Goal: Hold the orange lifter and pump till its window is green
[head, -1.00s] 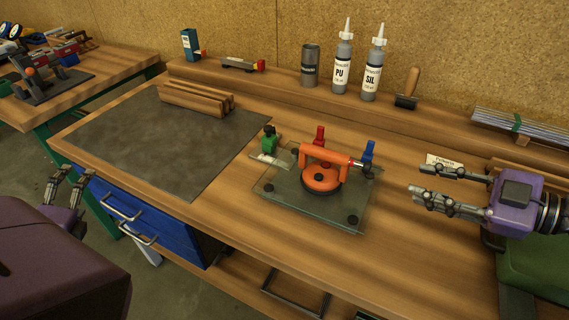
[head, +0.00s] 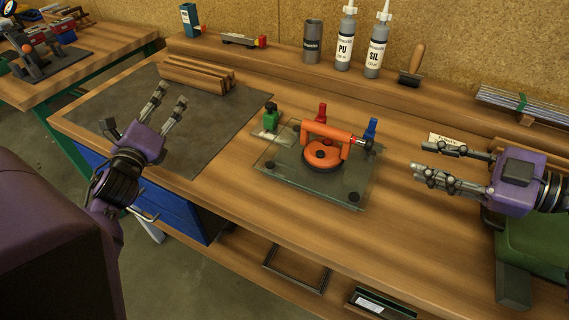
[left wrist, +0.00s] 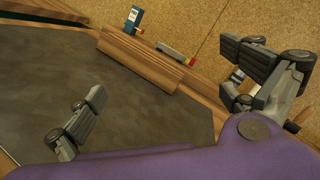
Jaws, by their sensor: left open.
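The orange lifter (head: 323,155) stands on a clear glass plate (head: 325,193) near the middle of the bench. It has a round orange base and a raised handle bar, with a dark and metal end at the right. Its window is too small to make out. My left gripper (head: 170,97) is open and empty above the dark mat, left of the lifter; its spread fingers also show in the left wrist view (left wrist: 165,100). My right gripper (head: 436,165) is to the right of the lifter, apart from it, with its fingers spaced and nothing between them.
Green (head: 271,117), red (head: 321,113) and blue (head: 371,128) small items stand behind the lifter. Wooden strips (head: 197,74) lie on the dark mat (head: 205,125). Bottles (head: 346,45), a can (head: 312,42) and a roller (head: 413,66) line the back shelf. The bench front is clear.

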